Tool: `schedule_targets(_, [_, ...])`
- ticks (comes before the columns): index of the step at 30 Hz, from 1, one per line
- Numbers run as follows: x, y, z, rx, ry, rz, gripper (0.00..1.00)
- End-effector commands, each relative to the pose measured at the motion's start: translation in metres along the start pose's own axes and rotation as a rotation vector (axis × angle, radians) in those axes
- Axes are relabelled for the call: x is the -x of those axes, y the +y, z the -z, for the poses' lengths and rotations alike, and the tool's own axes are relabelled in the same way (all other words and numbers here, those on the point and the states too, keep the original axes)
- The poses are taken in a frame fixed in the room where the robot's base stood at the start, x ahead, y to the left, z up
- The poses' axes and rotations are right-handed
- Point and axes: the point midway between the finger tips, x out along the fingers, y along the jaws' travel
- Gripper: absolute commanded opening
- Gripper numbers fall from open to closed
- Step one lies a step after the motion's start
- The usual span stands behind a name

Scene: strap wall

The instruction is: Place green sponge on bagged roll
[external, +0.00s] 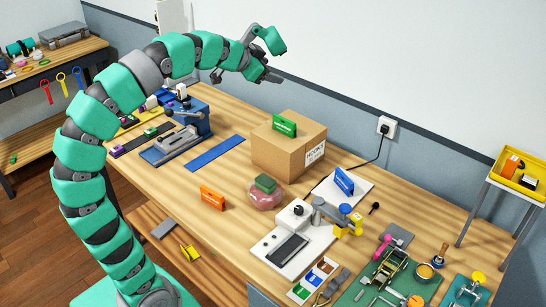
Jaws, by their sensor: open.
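The green sponge (265,182) lies on top of the pink bagged roll (266,199) in the external view. The bagged roll rests on the wooden workbench (235,205), in front of the cardboard box. The sponge sits fairly flat and appears to touch the bag. My gripper (273,60) is open and empty, high above the back of the bench near the wall. It is well above and apart from the sponge and the roll.
The cardboard box (289,150) carries a green block (284,125). An orange block (213,198) stands left of the roll. A white device (293,240) stands at the right front. A blue strip (216,153) lies left of the box, with bare bench around it.

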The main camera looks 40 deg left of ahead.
Motion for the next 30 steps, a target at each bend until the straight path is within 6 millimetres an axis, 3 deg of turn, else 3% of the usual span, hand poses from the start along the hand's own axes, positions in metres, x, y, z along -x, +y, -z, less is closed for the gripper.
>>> schedule_targets(1, [0.022,-0.004,0.011,0.07,0.058,0.033,0.61])
schedule_targets(4, [0.059,-0.008,0.032,0.209,0.169,0.078,0.61])
schedule_targets(10, [0.103,-0.012,0.052,0.371,0.301,0.112,0.61])
schedule_targets(25, [0.108,-0.013,0.054,0.4,0.321,0.114,0.61])
schedule_targets(30, [0.102,-0.009,0.046,0.399,0.32,0.114,0.61])
